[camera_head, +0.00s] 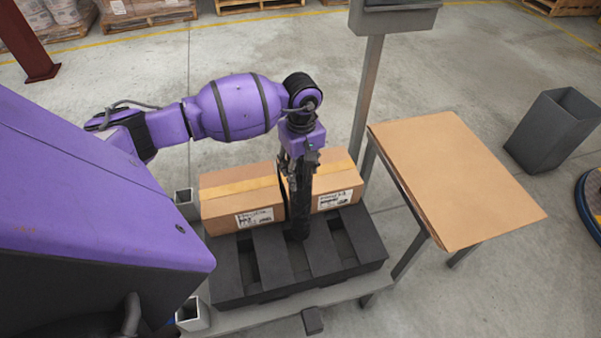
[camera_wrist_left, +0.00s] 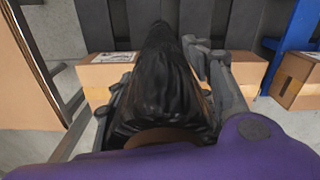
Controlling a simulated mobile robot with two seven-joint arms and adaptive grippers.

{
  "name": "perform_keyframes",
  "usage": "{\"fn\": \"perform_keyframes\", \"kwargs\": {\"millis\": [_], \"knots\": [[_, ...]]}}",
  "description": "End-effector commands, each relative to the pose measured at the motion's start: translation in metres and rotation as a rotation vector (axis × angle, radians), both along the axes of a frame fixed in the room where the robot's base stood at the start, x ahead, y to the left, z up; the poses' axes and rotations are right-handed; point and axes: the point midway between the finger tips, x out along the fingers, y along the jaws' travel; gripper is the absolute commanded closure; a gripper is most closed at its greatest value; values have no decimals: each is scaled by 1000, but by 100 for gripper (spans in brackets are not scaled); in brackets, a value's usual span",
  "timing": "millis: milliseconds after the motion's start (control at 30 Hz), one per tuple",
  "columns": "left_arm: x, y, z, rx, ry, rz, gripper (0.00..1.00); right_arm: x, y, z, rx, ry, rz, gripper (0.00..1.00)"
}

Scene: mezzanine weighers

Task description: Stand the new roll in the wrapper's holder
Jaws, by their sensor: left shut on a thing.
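My left gripper (camera_head: 300,165) reaches down in the middle of the head view and is shut on a dark, glossy black roll (camera_head: 301,205). The roll hangs upright below the fingers, in front of two cardboard boxes and over a black pallet. I cannot tell whether its lower end touches the pallet. In the left wrist view the roll (camera_wrist_left: 165,75) fills the middle, with a brown core end nearest the camera and a gripper finger (camera_wrist_left: 222,75) on its right side. I cannot make out the wrapper's holder for certain. My right gripper is not in view.
Two labelled boxes (camera_head: 240,197) (camera_head: 335,185) sit on the black pallet (camera_head: 272,258). A grey post (camera_head: 367,95) stands behind. To the right are a table with cardboard sheets (camera_head: 455,175) and a grey bin (camera_head: 555,130). Floor between table and bin is clear.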

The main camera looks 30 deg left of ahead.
Motion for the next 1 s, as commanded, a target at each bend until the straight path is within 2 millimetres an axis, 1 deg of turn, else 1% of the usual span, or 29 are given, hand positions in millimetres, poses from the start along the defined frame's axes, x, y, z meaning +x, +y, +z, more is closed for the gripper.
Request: {"fn": "perform_keyframes", "kwargs": {"millis": [267, 500, 667, 767, 967, 1000], "knots": [[2, 1, 11, 1, -6, 0, 100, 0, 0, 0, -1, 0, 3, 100], [2, 0, 34, 1, -8, -1, 100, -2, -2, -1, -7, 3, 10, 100], [-10, -6, 49, 2, -7, -2, 100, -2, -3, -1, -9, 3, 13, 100], [-20, -11, 63, 1, -8, -3, 100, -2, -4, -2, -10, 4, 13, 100], [-46, -24, 95, 3, -6, -5, 100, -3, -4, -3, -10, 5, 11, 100], [-55, -28, 97, 3, -4, -5, 100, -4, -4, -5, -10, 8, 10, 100]]}}
